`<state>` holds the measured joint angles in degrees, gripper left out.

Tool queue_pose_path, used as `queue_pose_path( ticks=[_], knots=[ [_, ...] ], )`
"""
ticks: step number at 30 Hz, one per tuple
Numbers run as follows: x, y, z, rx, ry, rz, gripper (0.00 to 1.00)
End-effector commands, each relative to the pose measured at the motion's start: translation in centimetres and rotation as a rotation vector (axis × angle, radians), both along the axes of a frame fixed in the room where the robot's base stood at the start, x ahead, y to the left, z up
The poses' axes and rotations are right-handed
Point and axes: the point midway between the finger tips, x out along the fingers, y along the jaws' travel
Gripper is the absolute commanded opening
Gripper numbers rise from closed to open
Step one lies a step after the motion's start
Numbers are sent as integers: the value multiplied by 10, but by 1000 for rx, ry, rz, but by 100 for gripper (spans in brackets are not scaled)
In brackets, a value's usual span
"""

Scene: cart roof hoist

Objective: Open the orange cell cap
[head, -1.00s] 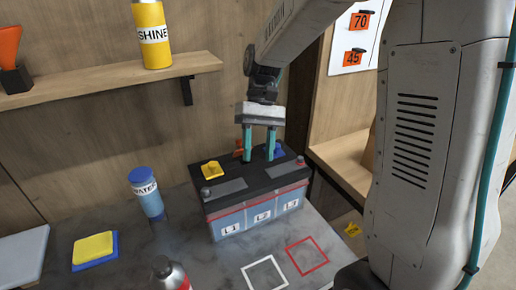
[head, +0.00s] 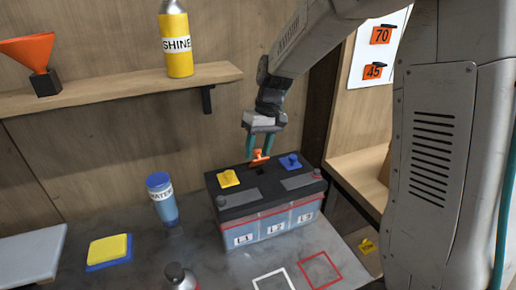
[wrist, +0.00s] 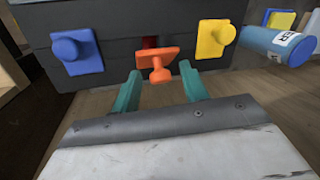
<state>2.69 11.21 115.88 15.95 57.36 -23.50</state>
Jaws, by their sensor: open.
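The orange cell cap (head: 258,157) is at the middle of the battery's (head: 234,211) black top, between the yellow cap (head: 229,178) and the blue cap (head: 291,161). It sits raised and tilted compared with those two, which lie flat. A dark opening shows beside it. In the wrist view the orange cap (wrist: 157,62) has its knob towards me, with a dark reddish hole behind its plate. My gripper (head: 260,146) is above the cap, pointing down. Its teal fingers are apart, one on each side of the knob in the wrist view (wrist: 160,78); contact cannot be told.
A blue water bottle (head: 162,199) stands left of the battery. A yellow and blue sponge (head: 108,251) lies further left. A shelf (head: 120,86) behind holds a yellow SHINE bottle (head: 176,42) and an orange funnel (head: 30,50). Red and white outlined squares mark the bench in front.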

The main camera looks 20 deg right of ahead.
Motion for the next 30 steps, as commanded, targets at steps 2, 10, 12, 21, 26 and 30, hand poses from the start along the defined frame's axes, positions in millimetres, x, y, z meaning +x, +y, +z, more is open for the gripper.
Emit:
queue_pose_path(
  ticks=[2, 10, 12, 21, 26, 30],
  knots=[
    [0, 1, -2, 0, 0, 0, 44],
    [0, 0, -2, 0, 0, -1, 25],
    [0, 0, -2, 0, 0, -1, 5],
    [1, 0, -2, 1, 19, -1, 0],
    [6, 0, -2, 1, 80, 0, 0],
    [12, 0, -3, 0, 171, 0, 0]
  ],
)
